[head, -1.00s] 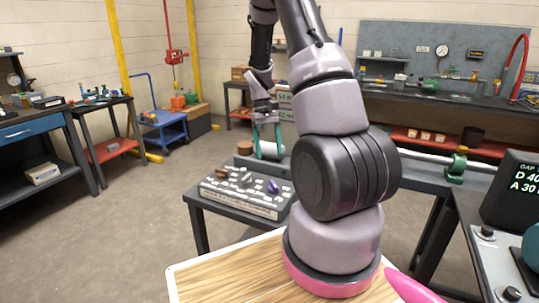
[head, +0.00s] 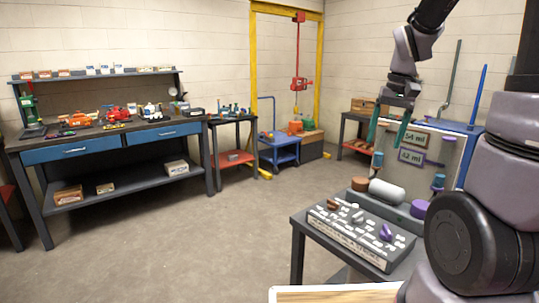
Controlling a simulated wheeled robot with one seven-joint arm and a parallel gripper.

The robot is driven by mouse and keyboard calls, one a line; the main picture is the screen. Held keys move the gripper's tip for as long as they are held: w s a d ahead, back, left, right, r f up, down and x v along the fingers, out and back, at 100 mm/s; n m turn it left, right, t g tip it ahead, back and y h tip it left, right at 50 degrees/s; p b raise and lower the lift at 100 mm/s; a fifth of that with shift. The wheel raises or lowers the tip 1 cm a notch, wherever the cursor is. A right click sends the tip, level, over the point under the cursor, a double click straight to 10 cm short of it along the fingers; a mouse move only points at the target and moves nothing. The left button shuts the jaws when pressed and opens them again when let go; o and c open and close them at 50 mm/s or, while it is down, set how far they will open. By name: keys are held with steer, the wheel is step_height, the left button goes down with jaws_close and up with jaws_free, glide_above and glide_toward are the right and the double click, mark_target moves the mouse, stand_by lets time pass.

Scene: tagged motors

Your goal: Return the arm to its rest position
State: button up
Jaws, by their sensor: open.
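My gripper (head: 388,143) shows at the upper right of the head view. Its two teal fingers point down and stand apart with nothing seen between them. It appears above a pale grey cylinder (head: 386,192) that lies at the back of a small dark table (head: 300,250). My arm runs up the right edge of the picture, bent over at the top, and part of it is out of frame.
The small table holds a grey board (head: 345,243) with several small parts, beside a brown round piece (head: 360,184). A panel with two labels (head: 414,141) stands behind the gripper. A blue-drawered workbench (head: 110,150) stands left. The floor between is clear.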

steer(key=s+a+r+t, duration=0.2)
steer(key=s+r+t, duration=0.1)
steer(key=s+r, duration=0.2)
steer(key=s+a+r+m+t, duration=0.1)
steer(key=s+a+r+t, duration=0.2)
steer(key=s+r, duration=0.3)
steer(key=shift+s+a+y, duration=0.25)
steer(key=shift+s+y, duration=0.15)
steer(key=shift+s, duration=0.4)
stand_by(0.7)
